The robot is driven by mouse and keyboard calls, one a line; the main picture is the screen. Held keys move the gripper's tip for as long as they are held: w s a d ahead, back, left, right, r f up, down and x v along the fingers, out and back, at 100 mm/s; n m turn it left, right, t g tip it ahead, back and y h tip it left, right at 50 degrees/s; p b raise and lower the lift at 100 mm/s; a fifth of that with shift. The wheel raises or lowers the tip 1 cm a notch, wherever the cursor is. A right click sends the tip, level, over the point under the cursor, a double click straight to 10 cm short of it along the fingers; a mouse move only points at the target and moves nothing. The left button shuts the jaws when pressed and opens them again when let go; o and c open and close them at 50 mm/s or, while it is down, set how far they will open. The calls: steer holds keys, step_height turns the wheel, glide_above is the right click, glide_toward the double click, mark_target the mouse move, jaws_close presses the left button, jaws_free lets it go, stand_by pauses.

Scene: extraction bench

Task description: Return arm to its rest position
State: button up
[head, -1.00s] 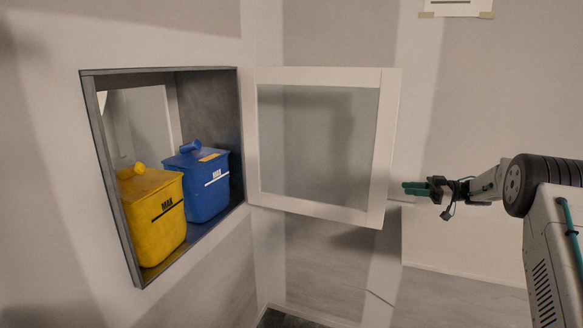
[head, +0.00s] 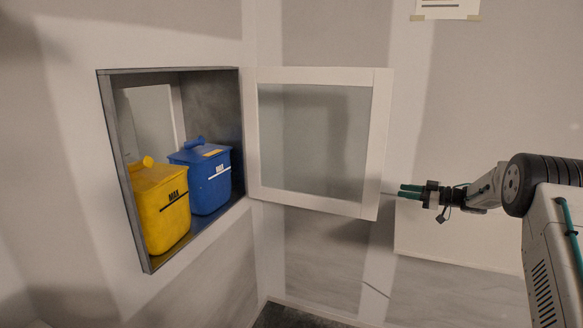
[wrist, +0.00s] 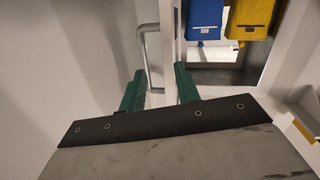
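My gripper (head: 402,191) is at the right in the head view, with its teal fingers pointing left toward the free edge of the open door (head: 378,140). In the wrist view the two fingers (wrist: 160,84) stand apart with nothing visibly clamped between them. The door's edge and its bar handle (wrist: 150,62) show beyond and between them; I cannot tell whether they touch. The door's glazed, white-framed panel stands swung open to the right of the wall hatch.
A yellow bin (head: 163,212) and a blue bin (head: 211,183) stand inside the grey-framed recess (head: 128,205); both also show at the wrist view's top, yellow (wrist: 250,18) and blue (wrist: 203,20). A taped paper (head: 447,8) hangs upper right. Floor shows below.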

steer(key=w+d+m+t+h, duration=0.3)
steer(key=d+m+t+h, duration=0.35)
steer(key=h, duration=0.55)
steer(key=s+d+r+m+g+h, duration=0.1)
steer(key=s+r+m+g+h, duration=0.25)
steer(key=s, duration=0.45)
steer(key=s+d+r+m+g+h, duration=0.2)
steer(key=s+m+g+h, duration=0.15)
steer(key=s, duration=0.55)
steer(key=s+a+r+g+y, duration=0.1)
steer(key=s+a, duration=0.6)
steer(key=s, duration=0.9)
steer(key=s+a+r+g+y, duration=0.2)
steer(key=s+a, duration=0.6)
steer(key=s, duration=0.8)
steer(key=s+a+r+g+y, duration=0.1)
steer(key=s+a+g, duration=0.3)
steer(key=s, duration=1.2)
steer(key=shift+a+r, duration=0.5)
steer(key=shift+a, duration=1.6)
